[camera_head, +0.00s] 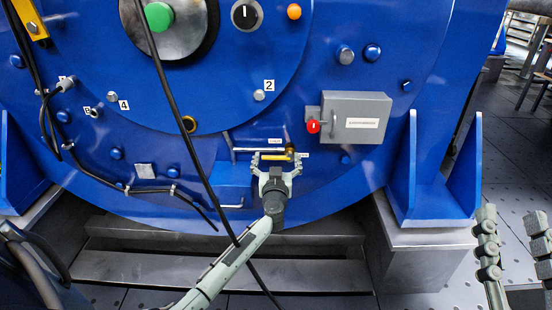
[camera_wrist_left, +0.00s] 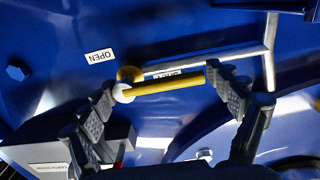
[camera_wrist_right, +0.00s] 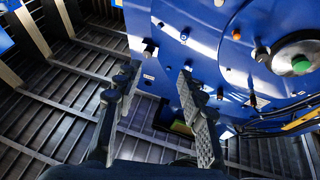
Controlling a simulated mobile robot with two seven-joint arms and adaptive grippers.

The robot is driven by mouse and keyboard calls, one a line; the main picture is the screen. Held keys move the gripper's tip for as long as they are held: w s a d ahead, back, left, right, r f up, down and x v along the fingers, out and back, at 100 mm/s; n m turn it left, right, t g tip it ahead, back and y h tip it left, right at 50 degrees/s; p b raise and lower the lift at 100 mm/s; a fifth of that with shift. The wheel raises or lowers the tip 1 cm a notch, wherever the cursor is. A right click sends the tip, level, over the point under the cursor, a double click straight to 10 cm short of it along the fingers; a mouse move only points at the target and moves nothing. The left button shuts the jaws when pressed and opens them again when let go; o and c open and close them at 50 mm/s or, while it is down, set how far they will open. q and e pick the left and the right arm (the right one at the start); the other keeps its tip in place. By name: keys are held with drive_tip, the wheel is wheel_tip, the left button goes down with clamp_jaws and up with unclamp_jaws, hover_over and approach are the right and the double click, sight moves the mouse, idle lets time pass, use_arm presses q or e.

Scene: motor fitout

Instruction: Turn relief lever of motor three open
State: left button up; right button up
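The relief lever is a yellow bar (camera_head: 275,157) low on the blue motor front. It lies nearly level, with its brass pivot (camera_head: 290,149) at its right end in the head view. In the left wrist view the yellow bar (camera_wrist_left: 170,83) lies crosswise between my fingers. My left gripper (camera_head: 276,164) is open around it, its right finger close to the bar's free end; I cannot tell whether they touch. An upside-down OPEN label (camera_wrist_left: 100,56) sits near the pivot. Another small label is partly hidden by the bar. My right gripper (camera_head: 513,240) is open and empty at the lower right.
A grey box (camera_head: 355,118) with a red knob (camera_head: 313,127) is right of and above the lever. A thin metal pipe (camera_head: 250,149) runs to its left. A black cable (camera_head: 180,130) hangs across the front. Metal steps (camera_head: 220,265) lie below.

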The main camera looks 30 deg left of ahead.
use_arm(q)
drive_tip(key=shift+a, duration=0.25)
drive_tip(key=c, duration=0.7)
drive_tip(key=shift+o, duration=0.2)
